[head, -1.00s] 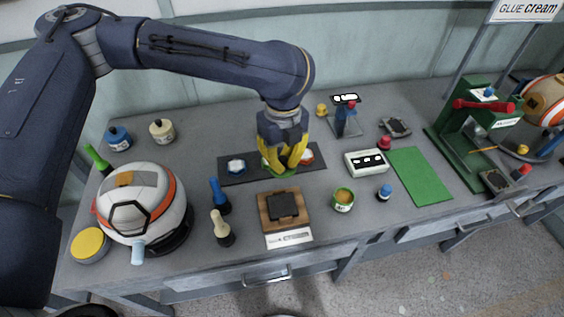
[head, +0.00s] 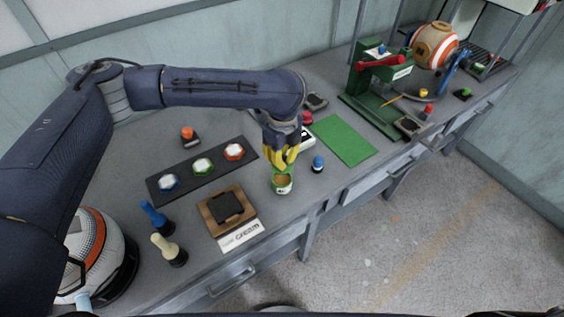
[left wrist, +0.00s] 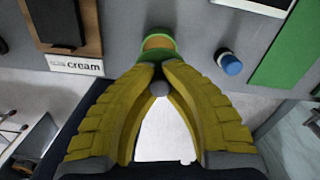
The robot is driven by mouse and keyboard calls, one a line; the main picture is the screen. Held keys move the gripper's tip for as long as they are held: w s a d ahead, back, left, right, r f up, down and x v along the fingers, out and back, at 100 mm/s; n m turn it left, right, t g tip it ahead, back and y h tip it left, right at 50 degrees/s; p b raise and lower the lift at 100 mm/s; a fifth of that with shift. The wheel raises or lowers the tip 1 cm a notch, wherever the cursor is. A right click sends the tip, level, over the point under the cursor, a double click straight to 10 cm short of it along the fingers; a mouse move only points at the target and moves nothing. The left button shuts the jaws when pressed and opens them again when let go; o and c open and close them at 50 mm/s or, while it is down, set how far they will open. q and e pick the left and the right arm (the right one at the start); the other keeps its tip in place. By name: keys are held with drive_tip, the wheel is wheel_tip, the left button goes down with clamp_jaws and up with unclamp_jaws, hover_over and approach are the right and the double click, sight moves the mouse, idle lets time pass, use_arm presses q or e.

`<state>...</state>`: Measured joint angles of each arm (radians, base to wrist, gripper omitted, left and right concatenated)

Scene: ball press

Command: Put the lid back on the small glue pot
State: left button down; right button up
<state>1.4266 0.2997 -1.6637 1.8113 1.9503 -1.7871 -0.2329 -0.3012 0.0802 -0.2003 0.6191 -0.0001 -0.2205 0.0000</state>
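The small glue pot (head: 282,185) is green and cream and stands upright near the bench's front edge. Its top is open, with tan glue showing; it also shows in the left wrist view (left wrist: 158,42). My left gripper (head: 282,160) has its yellow fingers closed on a green lid (head: 284,168), just above and behind the pot. In the left wrist view the lid (left wrist: 155,57) shows between the fingertips and overlaps the pot's near rim. The fingers hide much of the lid, and I cannot tell whether it touches the pot. My right gripper is not in view.
A blue-capped bottle (head: 318,164) stands close right of the pot. A wooden block with a dark pad (head: 229,207) lies to its left. A dark strip (head: 180,178) holds three hexagonal pieces. A green mat (head: 344,139) and a green press (head: 372,88) are farther right.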

sight(282, 181)
use_arm(q)
drive_tip(key=shift+f, duration=3)
drive_tip(key=shift+f, duration=0.25)
idle(0.4)
drive_tip(key=c, duration=0.9)
unclamp_jaws()
drive_tip(key=shift+r, duration=0.15)
drive_tip(key=shift+r, duration=3.35)
clamp_jaws()
